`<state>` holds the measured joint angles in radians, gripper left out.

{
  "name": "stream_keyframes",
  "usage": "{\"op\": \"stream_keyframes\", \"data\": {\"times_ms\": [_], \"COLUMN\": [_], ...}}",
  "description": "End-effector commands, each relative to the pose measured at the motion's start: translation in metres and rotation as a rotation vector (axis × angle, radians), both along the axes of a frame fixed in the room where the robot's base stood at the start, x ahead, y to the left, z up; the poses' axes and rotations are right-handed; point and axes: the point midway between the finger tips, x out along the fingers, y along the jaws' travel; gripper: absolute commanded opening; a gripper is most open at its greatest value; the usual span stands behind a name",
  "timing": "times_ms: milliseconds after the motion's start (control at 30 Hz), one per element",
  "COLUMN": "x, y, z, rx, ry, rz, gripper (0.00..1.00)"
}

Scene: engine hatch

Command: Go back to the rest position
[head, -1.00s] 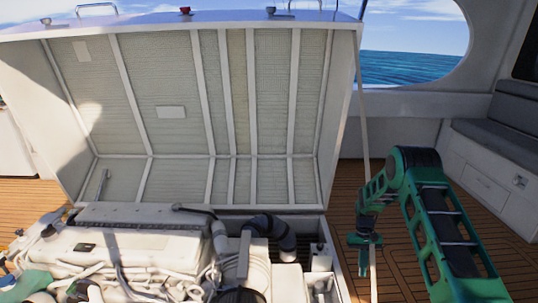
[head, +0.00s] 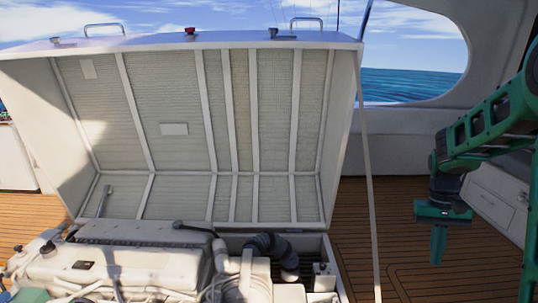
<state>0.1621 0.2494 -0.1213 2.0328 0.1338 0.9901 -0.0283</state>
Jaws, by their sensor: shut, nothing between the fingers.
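My gripper (head: 438,246) hangs at the right of the head view, pointing down over the wooden deck. Its fingers are shut with nothing between them. My green arm reaches in from the right edge, with its upper part cut off by the frame. The gripper is to the right of the open engine hatch and apart from it.
The raised hatch lid (head: 174,150) stands open over the white engine (head: 125,262). A black corrugated hose (head: 268,244) lies at the engine's right. A pale strut or rope (head: 370,200) runs down beside the lid. The wooden deck (head: 370,215) between hatch and gripper is clear.

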Motion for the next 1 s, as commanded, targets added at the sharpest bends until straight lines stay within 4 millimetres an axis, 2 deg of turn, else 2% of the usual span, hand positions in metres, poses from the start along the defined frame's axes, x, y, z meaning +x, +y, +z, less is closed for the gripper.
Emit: {"op": "stream_keyframes", "data": {"times_ms": [33,100,300,500,700,833,1000], "x": [-0.016,-0.038,-0.102,-0.166,-0.225,-0.250,-0.264], "y": [0.000,0.000,0.005,0.015,0.029,0.037,0.041], "z": [0.013,0.026,0.054,0.067,0.068,0.064,0.060], "rx": [-0.001,-0.001,0.006,0.019,0.038,0.048,0.054], "ry": [-0.014,-0.027,-0.065,-0.106,-0.143,-0.160,-0.168], "rz": [-0.014,-0.032,-0.081,-0.131,-0.169,-0.186,-0.196], "gripper": [0.00,0.00,0.00,0.00,0.00,0.00,0.00]}}
